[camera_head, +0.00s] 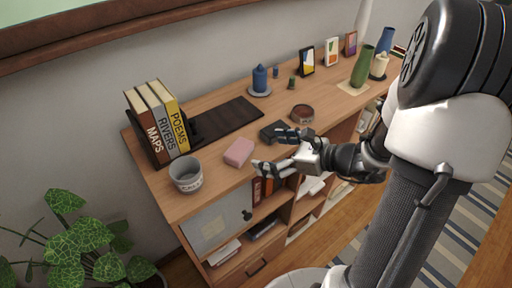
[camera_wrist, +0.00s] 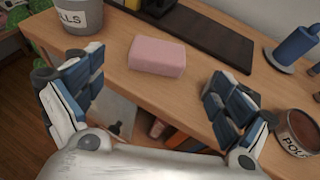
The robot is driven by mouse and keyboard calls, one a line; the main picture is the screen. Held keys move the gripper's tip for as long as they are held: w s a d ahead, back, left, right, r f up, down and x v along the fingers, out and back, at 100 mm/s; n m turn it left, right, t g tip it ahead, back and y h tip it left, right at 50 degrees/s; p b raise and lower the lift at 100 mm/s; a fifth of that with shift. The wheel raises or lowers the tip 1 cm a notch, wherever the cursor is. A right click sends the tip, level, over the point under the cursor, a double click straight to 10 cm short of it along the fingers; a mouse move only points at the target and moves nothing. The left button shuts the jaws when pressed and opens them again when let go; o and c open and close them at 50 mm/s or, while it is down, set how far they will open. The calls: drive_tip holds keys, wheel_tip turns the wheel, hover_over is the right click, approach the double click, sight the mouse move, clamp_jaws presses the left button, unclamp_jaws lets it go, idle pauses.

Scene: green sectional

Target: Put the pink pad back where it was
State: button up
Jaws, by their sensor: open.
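My gripper (camera_head: 272,150) is open and empty, at the front edge of the cabinet top just right of the pad. In the wrist view my two blue-padded fingers (camera_wrist: 155,92) are spread wide, and the pad is apart from both.
A grey lettered cup (camera_head: 186,176) stands left of the pad. Books (camera_head: 157,122) stand behind it, with a dark mat (camera_head: 228,121) beside them. Bare wood surrounds the pad.

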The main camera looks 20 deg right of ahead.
drive_tip(key=s+a+r+n+g, duration=0.5)
drive_tip(key=s+a+n+g, duration=0.3)
drive_tip(key=s+a+n, duration=0.55)
drive_tip(key=s+d+r+n+t+h, duration=0.2)
drive_tip(key=s+d+r+n+h, duration=0.3)
drive_tip(key=n, duration=0.9)
drive_tip(key=s+d+h, duration=0.1)
drive_tip(key=d+h, duration=0.1)
drive_tip(key=h, duration=0.1)
drive_tip(key=shift+s+t+h, duration=0.25)
drive_tip(key=shift+t+h, duration=0.05)
drive_tip(key=shift+n, duration=0.25)
